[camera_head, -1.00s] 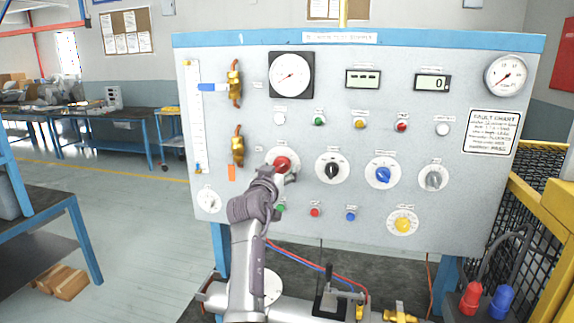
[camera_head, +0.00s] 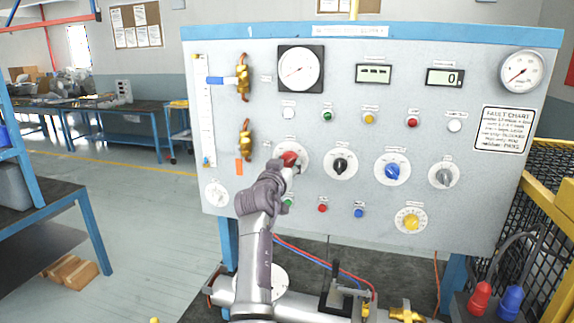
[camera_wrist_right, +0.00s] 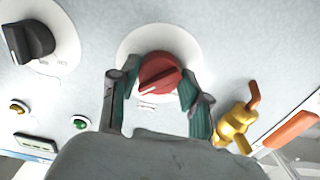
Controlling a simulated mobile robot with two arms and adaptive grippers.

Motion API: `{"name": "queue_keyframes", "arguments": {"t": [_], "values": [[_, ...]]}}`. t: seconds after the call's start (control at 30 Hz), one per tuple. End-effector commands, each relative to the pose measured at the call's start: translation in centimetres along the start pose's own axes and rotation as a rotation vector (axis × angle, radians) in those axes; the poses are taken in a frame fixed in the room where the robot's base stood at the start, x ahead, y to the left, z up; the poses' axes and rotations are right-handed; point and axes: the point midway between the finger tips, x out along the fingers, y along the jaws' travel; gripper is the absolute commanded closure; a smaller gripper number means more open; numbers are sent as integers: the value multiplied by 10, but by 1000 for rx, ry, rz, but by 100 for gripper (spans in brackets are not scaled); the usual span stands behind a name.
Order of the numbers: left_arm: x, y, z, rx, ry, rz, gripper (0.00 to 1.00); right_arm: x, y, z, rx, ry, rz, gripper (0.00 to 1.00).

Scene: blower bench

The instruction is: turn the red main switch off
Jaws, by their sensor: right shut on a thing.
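The red main switch (camera_head: 289,157) is a rotary knob on a white round plate, left of centre on the grey panel (camera_head: 440,110). My right gripper (camera_head: 291,166) reaches it from below and partly covers it. In the right wrist view the red knob (camera_wrist_right: 160,74) sits between the two fingers of my right gripper (camera_wrist_right: 158,80), which is shut on it. The knob's ridge slants up to the right there. Its position label is too small or hidden to read. My left gripper is not in view.
A black knob (camera_head: 340,163), a blue knob (camera_head: 392,171) and a grey knob (camera_head: 444,175) lie to the right in the same row. Brass valves (camera_head: 246,139) stand to the left. Small buttons and a yellow knob (camera_head: 411,221) are below.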

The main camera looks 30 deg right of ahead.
Motion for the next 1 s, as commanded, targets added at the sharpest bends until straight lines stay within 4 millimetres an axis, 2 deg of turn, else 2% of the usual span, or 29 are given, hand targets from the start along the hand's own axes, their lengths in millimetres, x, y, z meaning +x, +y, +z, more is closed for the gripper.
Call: {"name": "queue_keyframes", "arguments": {"t": [0.37,1.0], "values": [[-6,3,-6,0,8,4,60,0,1,-1,-179,1,1,88],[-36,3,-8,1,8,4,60,0,2,-4,-779,2,1,88]]}}
